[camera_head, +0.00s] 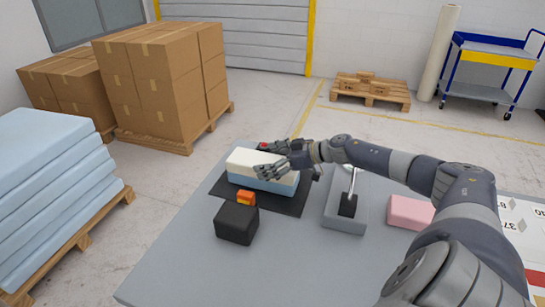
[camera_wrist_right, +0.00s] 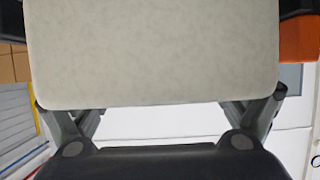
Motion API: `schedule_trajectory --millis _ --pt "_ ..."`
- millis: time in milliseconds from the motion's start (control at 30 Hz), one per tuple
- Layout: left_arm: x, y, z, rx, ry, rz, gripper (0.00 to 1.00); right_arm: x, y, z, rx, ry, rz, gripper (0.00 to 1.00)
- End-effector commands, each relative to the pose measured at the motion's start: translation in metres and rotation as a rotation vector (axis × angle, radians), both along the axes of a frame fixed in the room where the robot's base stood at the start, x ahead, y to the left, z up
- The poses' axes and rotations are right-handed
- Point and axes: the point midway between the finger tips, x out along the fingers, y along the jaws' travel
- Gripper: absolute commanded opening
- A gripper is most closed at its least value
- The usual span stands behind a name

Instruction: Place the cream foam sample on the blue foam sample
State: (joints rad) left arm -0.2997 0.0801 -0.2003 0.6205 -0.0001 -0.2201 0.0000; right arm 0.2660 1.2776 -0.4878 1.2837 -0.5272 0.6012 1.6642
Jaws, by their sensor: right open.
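The cream foam sample (camera_head: 249,156) lies on top of the blue foam sample (camera_head: 257,181) on a black mat (camera_head: 215,188) in the head view. My right gripper (camera_head: 270,169) is open at the right end of the cream foam, with its fingers beside it. I cannot tell whether they touch it. In the right wrist view the cream foam (camera_wrist_right: 150,50) fills the upper middle, between the spread finger links. The blue foam is not clear there. My left gripper is not in view.
On the grey table are a black block (camera_head: 236,224), an orange piece (camera_head: 246,198), a grey stand (camera_head: 343,212) with a metal lever and a pink foam block (camera_head: 409,212). Stacked light blue foam sheets (camera_head: 50,165) and cardboard boxes (camera_head: 160,80) stand beyond the table to the left.

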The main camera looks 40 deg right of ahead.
Motion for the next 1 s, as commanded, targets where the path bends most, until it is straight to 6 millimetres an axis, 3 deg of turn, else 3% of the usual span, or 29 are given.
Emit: schedule_trajectory --millis 567,1000 --pt "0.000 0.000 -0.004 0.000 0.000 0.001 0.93 -0.041 -0.021 0.018 -0.002 0.006 0.001 0.93" --pt "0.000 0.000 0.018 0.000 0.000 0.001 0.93 -0.060 -0.031 0.029 0.000 0.001 0.000 0.93"
